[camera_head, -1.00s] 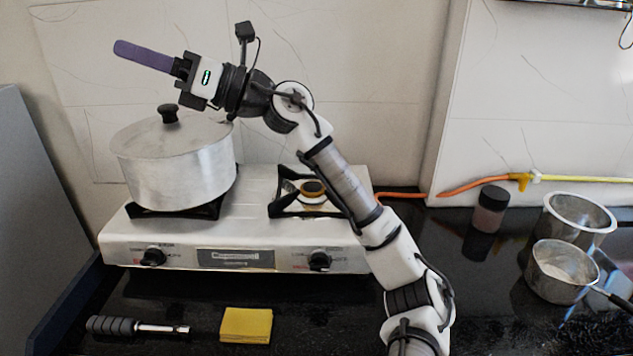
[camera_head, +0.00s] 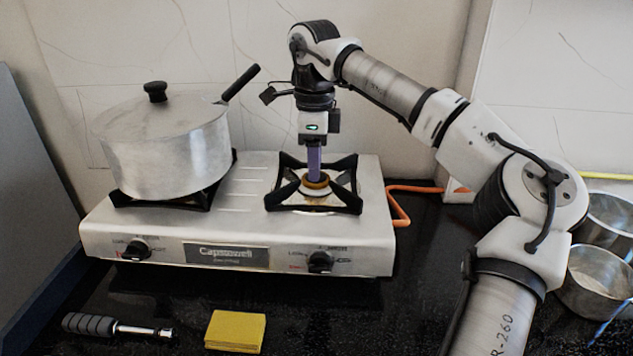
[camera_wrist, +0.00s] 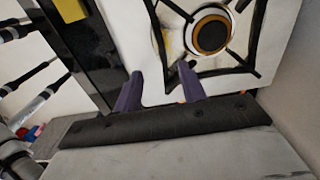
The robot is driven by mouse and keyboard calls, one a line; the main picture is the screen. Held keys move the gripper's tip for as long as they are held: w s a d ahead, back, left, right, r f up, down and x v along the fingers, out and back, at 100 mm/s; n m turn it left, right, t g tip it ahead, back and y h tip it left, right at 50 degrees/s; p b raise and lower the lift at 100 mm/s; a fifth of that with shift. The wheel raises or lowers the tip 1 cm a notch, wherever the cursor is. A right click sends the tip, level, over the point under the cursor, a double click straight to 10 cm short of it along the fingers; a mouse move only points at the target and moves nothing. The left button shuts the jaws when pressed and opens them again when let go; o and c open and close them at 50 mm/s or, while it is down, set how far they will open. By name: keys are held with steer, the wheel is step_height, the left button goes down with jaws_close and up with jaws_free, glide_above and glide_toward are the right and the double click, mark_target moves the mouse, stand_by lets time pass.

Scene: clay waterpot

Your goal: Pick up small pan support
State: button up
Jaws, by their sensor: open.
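The small pan support (camera_head: 351,197) is a black metal frame around the right burner of the white stove. It also shows in the wrist view (camera_wrist: 258,35), with its arms reaching in toward the round burner. My gripper (camera_head: 314,172) points straight down over the burner area, its purple fingers seen edge-on. In the wrist view my gripper (camera_wrist: 160,86) is open, with two purple fingers apart and nothing held between them. The fingertips appear near one side of the support; I cannot tell whether they touch it.
A large lidded pot (camera_head: 165,145) stands on the left burner, its dark handle (camera_head: 241,82) angled toward my wrist. A screwdriver-like tool (camera_head: 115,327) and a yellow pad (camera_head: 235,331) lie on the black counter in front. Metal pans (camera_head: 598,280) stand at the right.

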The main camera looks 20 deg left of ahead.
mark_target(313, 208)
step_height(313, 208, down, 9)
steer(key=shift+s+a+f+p, duration=0.1)
steer(key=shift+s+a+p, duration=0.05)
steer(key=shift+p, duration=0.6)
jaws_close()
